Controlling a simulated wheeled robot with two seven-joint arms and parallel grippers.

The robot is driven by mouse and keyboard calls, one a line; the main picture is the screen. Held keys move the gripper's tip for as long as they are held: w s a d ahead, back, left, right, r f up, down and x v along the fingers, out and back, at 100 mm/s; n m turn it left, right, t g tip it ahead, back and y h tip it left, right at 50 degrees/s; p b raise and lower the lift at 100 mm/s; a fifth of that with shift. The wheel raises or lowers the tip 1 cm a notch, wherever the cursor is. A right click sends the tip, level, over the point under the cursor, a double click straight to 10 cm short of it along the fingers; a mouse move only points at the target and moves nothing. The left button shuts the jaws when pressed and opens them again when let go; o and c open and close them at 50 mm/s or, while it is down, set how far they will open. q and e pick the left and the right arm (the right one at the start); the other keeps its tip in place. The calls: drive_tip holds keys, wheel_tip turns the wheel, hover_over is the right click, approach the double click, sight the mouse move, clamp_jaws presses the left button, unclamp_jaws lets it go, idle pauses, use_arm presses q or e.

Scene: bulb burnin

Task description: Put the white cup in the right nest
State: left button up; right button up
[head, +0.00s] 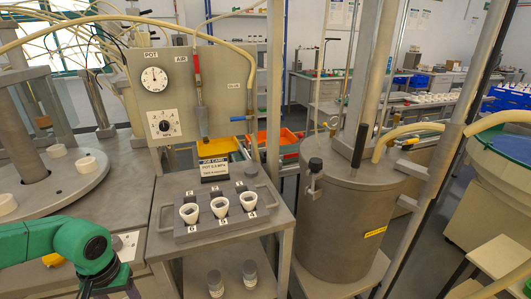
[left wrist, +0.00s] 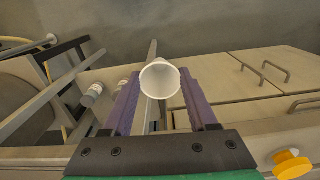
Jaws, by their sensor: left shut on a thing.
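The white cup (left wrist: 160,80) is between the purple fingers of my left gripper (left wrist: 158,76), which is shut on it; its open round mouth shows in the left wrist view. In the head view my green left arm is at the lower left, and its gripper is mostly cut off by the bottom edge. A dark block (head: 233,226) on the metal stand, right of the arm, carries a row of three white-rimmed cup shapes with dark insides. The right one (head: 249,201) is farthest from my arm. My right gripper is out of view.
A gauge panel (head: 190,95) and a job card (head: 213,167) stand behind the block. A large metal tank (head: 345,220) is to the right. Two jars (head: 216,284) stand on the lower shelf. White pieces (head: 85,164) sit on a round plate at left.

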use_arm(q)
drive_tip(key=s+a+f+n, duration=0.2)
drive_tip(key=s+f, duration=0.1)
drive_tip(key=s, duration=0.1)
drive_tip(key=w+d+r+m+p, duration=0.1)
drive_tip(key=d+m, duration=0.1)
drive_tip(key=d, duration=0.6)
drive_tip(key=w+d+r+m+p, duration=0.1)
drive_tip(key=w+d+m+p, duration=0.1)
drive_tip(key=d, duration=0.6)
drive_tip(key=shift+w+d+r+m, duration=0.2)
drive_tip(key=shift+r+m, duration=0.2)
drive_tip(key=shift+m, duration=0.2)
drive_tip(key=shift+f, duration=0.1)
